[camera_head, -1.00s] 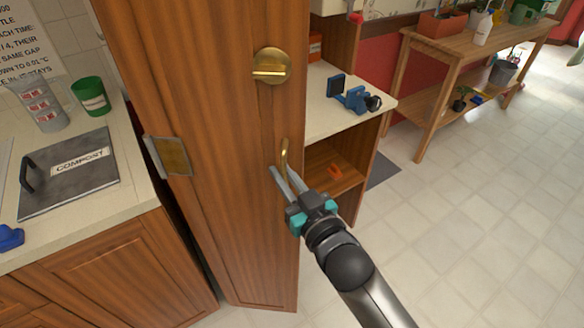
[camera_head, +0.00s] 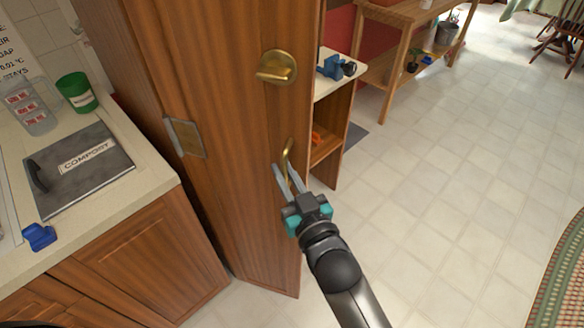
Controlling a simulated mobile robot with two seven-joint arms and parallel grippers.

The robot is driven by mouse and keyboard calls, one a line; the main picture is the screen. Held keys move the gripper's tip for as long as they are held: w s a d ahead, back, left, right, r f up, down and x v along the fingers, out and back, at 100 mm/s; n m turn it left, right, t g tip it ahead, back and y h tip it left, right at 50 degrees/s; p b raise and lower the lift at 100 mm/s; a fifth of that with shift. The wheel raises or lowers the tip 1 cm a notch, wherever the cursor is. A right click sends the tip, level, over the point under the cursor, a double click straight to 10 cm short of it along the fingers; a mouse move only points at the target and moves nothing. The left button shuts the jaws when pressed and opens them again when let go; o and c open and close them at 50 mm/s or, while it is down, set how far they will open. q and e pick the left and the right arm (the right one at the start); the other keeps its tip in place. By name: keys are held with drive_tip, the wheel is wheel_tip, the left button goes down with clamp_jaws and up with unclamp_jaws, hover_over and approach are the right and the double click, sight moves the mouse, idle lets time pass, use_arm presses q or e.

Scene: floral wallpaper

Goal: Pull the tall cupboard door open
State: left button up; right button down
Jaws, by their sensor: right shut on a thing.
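The tall cupboard door (camera_head: 225,110) is brown wood and stands upright in the middle of the head view. My left gripper is not in view.
The left counter (camera_head: 155,185) holds a grey compost lid (camera_head: 78,168), a green cup (camera_head: 77,92) and a clear jug (camera_head: 30,108). An open shelf unit (camera_head: 333,140) is behind the door.

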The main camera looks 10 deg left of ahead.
drive_tip(key=shift+s+a, duration=0.1)
drive_tip(key=shift+s, duration=0.05)
drive_tip(key=c, duration=1.2)
unclamp_jaws()
drive_tip(key=shift+o, duration=0.2)
drive_tip(key=p+v, duration=0.1)
drive_tip(key=v, duration=1.4)
